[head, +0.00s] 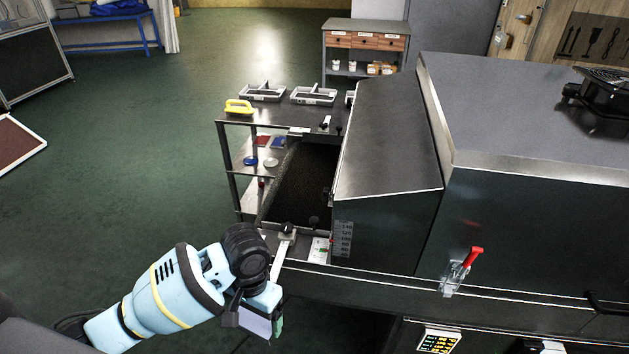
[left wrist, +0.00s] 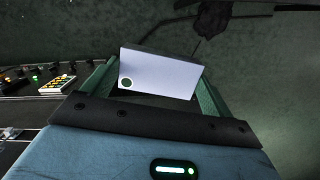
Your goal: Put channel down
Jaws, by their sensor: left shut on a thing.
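My left gripper (head: 256,316) is shut on a pale, flat-faced piece (head: 255,325), held in the air at the near side of the machine. In the left wrist view the piece (left wrist: 158,76) shows a white rectangular face with a dark green round mark near its lower left corner. It sits between the two green fingers of my left gripper (left wrist: 155,85). I cannot tell for sure that this is the channel; its far part is hidden. My right gripper is not in view.
The dryer housing (head: 390,140) fills the right, with a dark belt (head: 306,180) at its mouth. A bench top (head: 270,118) behind it bears grey trays (head: 313,95) and a yellow-handled tool (head: 239,107). A red-handled clamp (head: 466,262) sticks out in front. Green floor lies open at left.

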